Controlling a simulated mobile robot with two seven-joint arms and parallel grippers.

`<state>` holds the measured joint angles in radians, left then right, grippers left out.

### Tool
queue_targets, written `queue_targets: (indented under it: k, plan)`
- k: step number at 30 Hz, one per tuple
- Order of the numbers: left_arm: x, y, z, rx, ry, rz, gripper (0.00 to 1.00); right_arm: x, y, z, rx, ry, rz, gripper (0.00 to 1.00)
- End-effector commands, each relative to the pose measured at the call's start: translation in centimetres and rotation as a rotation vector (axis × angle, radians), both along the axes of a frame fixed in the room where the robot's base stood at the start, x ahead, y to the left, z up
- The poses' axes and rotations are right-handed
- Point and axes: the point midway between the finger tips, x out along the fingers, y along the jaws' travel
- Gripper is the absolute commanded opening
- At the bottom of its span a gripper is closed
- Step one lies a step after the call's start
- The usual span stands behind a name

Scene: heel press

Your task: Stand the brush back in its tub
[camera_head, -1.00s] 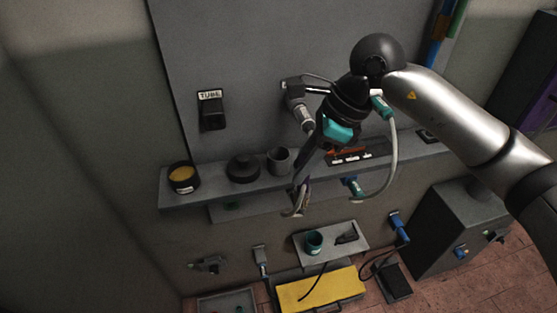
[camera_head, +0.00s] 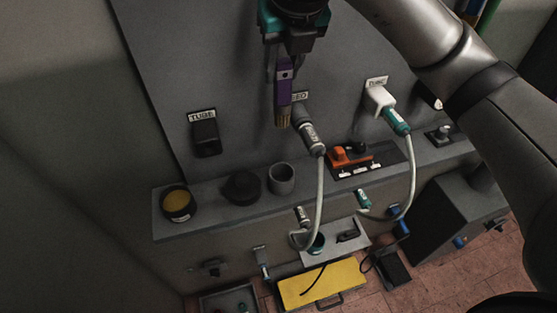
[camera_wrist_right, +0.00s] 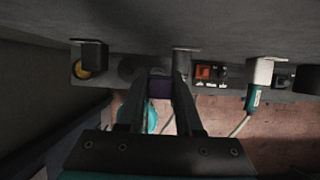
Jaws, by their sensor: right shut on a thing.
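The brush (camera_head: 284,92) has a purple handle and pale brown bristles that point down. My right gripper (camera_head: 284,56) is shut on its handle and holds it upright in front of the grey wall panel, above the shelf. In the right wrist view the purple handle (camera_wrist_right: 160,88) shows between the fingers (camera_wrist_right: 158,80). An empty-looking grey open tub (camera_head: 281,179) stands on the shelf, below the brush in the head view and apart from it. My left gripper is not in view.
A dark round lid-like object (camera_head: 242,187) and a pot with yellow contents (camera_head: 178,203) stand left of the grey tub. A grey connector (camera_head: 308,135) with a hanging hose is close to the brush's right. A white plug (camera_head: 380,100) and an orange block (camera_head: 350,156) are farther right.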

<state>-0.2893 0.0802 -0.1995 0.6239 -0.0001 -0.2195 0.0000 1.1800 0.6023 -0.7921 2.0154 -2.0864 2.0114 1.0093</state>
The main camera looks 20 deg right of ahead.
Motion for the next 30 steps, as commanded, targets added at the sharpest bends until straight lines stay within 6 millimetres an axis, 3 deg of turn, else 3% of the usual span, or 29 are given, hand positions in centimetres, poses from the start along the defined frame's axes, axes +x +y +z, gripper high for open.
queue_targets:
  k: [8, 18, 26, 30]
  plan:
    - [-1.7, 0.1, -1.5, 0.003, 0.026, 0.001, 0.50, -0.2, 0.1, -5.9, 0.002, 0.008, 0.002, 0.00]
    - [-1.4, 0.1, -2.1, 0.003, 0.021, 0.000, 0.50, -0.2, -0.1, -13.3, -0.002, 0.007, 0.002, 0.00]
    - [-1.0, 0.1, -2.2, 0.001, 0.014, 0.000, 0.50, -0.1, 0.0, -15.8, -0.001, 0.005, 0.003, 0.00]
    - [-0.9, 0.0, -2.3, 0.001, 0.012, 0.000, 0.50, -0.2, 0.0, -18.0, -0.001, 0.006, 0.003, 0.00]
